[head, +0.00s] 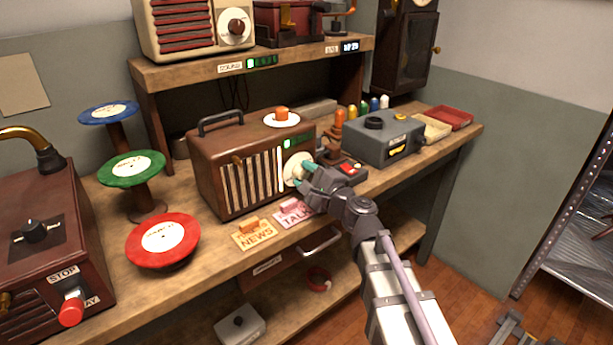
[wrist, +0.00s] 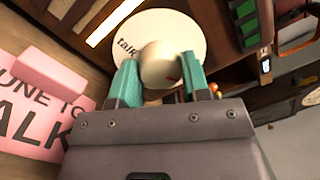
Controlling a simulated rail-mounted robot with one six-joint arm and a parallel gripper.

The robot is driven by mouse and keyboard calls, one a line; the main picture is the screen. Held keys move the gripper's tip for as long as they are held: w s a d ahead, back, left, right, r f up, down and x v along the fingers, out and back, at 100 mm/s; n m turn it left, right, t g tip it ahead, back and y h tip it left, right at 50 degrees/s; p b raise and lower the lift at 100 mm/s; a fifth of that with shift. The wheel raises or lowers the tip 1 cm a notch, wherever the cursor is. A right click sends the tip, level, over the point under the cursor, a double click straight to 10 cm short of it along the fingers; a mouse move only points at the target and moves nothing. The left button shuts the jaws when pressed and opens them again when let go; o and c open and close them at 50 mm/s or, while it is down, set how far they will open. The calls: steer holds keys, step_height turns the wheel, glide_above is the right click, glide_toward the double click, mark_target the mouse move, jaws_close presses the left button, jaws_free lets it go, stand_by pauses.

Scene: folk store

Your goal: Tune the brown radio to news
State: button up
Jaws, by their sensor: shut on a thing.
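The brown radio (head: 238,163) stands on the bench, with a striped grille, a lit vertical strip and a round cream dial on its front. My gripper (head: 305,178) is at the dial, its teal fingers shut on the cream knob (wrist: 162,64). In the wrist view the fingers (wrist: 158,82) sit on both sides of the knob, over the white dial plate (wrist: 190,30). The word "talk" is readable on the plate left of the knob; other lettering is hidden. A yellow "NEWS" card (head: 254,234) and a pink "TALK" card (head: 293,212) lie in front of the radio.
Blue (head: 108,112), green (head: 132,167) and red (head: 163,240) discs on stands are left of the radio. A grey box (head: 383,140) stands to its right. A cream radio (head: 188,27) is on the upper shelf. A dark red machine (head: 40,230) fills the bench's left end.

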stand_by(0.4)
steer(key=o, duration=0.9)
steer(key=shift+d, duration=0.1)
steer(key=v, duration=0.7)
steer(key=shift+s+d+b, duration=0.1)
steer(key=shift+s+b, duration=0.15)
steer(key=shift+b, duration=0.1)
